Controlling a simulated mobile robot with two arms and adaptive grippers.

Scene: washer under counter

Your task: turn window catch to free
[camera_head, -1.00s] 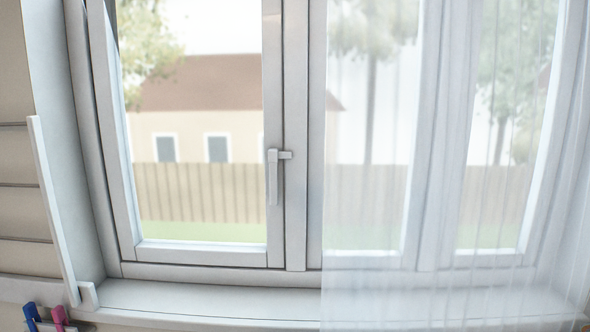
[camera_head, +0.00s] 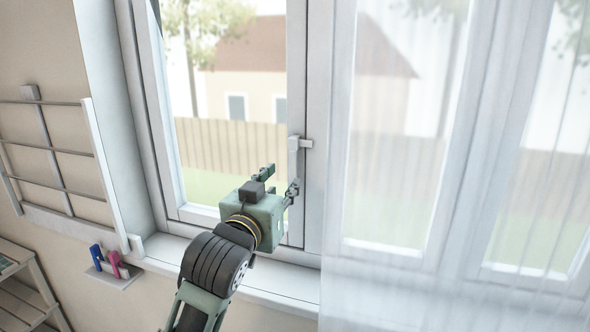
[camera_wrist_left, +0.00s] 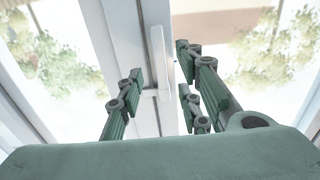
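The window catch (camera_head: 293,160) is a white handle on the window sash's right stile, hanging down from its pivot, with a short piece to the right at its top. My left gripper (camera_head: 281,180) is in front of the window, just below and left of the catch, and covers its lower part. In the left wrist view the gripper's green fingers (camera_wrist_left: 160,78) are spread, with the white catch handle (camera_wrist_left: 158,50) showing in the gap between them. I cannot tell whether a finger touches it. My right gripper is not in view.
A sheer white curtain (camera_head: 400,200) hangs over the right panes. The sill (camera_head: 285,282) runs below the window. A wall drying rack (camera_head: 60,155) and a small shelf with blue and pink pegs (camera_head: 112,263) are at left. A wooden rack (camera_head: 25,290) stands lower left.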

